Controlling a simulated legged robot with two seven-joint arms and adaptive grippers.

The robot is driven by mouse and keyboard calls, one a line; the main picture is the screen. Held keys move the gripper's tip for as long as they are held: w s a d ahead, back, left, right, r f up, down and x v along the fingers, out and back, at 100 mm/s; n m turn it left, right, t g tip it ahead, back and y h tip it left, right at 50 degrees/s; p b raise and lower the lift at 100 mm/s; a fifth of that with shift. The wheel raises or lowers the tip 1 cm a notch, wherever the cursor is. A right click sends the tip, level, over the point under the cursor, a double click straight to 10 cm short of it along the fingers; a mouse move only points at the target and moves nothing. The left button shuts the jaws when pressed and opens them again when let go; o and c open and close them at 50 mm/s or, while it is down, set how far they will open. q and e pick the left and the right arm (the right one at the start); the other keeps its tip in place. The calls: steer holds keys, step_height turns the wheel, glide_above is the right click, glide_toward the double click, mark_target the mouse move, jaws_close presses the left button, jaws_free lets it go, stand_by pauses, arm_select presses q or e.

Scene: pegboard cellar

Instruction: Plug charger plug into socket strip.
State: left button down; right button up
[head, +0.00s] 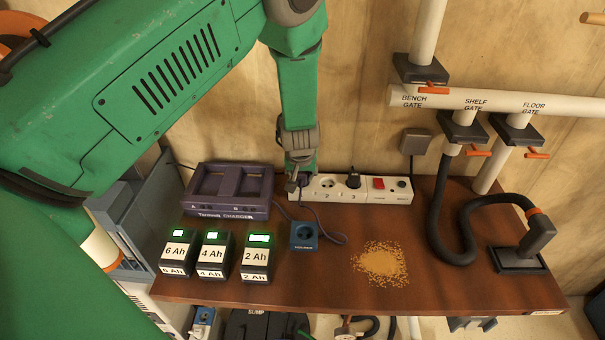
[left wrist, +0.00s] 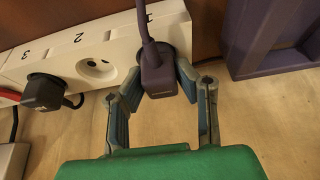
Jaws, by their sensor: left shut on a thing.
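The white socket strip (head: 325,195) lies along the back of the bench against the wall. It also shows in the left wrist view (left wrist: 124,45), with numbered sockets. My left gripper (head: 298,184) reaches down to the strip's left end. In the left wrist view, its fingers (left wrist: 158,82) are shut on the purple charger plug (left wrist: 156,76), one on each side. The plug is at socket 1, its face against or very near the round recess; I cannot tell how deep it sits. Socket 2 is empty. A black plug (left wrist: 45,92) fills socket 3. My right gripper is out of view.
The purple charger (head: 230,211) stands left of the strip. Three battery packs, one of them 2 Ah (head: 256,259), and a blue socket block (head: 304,236) stand in front. Sawdust (head: 381,263) and a black hose (head: 438,215) lie to the right.

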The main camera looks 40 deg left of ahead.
arm_select(q)
steer(key=shift+s+f, duration=0.1)
steer(key=shift+f, duration=0.3)
stand_by(0.6)
stand_by(0.6)
steer(key=c, duration=0.7)
jaws_free()
steer(key=shift+r, duration=0.1)
